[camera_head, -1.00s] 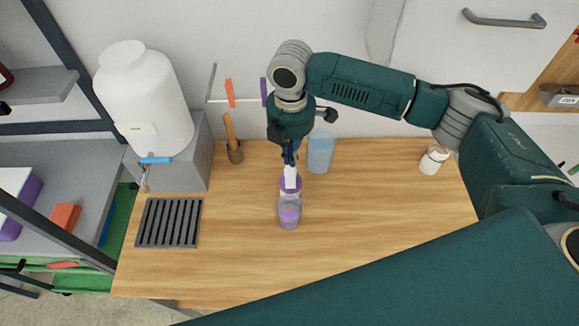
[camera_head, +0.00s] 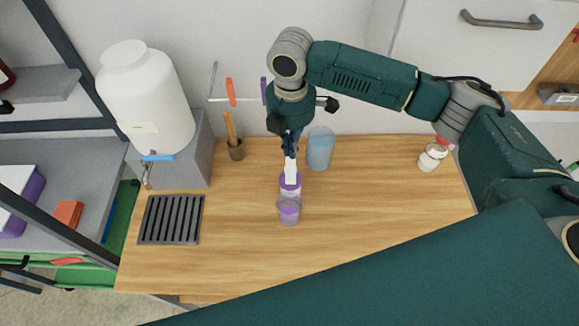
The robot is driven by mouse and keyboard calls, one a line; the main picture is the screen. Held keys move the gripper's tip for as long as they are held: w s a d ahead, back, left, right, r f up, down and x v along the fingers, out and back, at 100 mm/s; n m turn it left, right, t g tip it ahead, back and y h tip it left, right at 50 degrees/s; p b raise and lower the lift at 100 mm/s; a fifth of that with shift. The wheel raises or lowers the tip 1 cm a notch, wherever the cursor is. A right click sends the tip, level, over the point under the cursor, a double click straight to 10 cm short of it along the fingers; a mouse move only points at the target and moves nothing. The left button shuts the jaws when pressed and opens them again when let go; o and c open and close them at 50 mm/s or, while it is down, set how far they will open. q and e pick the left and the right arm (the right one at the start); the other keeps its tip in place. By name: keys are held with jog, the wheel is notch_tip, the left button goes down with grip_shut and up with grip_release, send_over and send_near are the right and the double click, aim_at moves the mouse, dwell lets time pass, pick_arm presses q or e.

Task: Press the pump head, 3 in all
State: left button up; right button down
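A narrow white piece, which looks like the pump head (camera_head: 290,172), sticks up from the purple top. My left gripper is not in view.
A bluish clear cup (camera_head: 320,150) stands close on the right of my gripper. A slotted dark tray (camera_head: 171,219), a brown holder (camera_head: 236,150) and a white dispenser (camera_head: 147,100) on a grey block are on the left. A red-capped bottle (camera_head: 430,158) is at right. The front table is clear.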

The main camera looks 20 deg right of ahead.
jog(key=shift+r, duration=0.15)
jog(key=shift+r, duration=2.4)
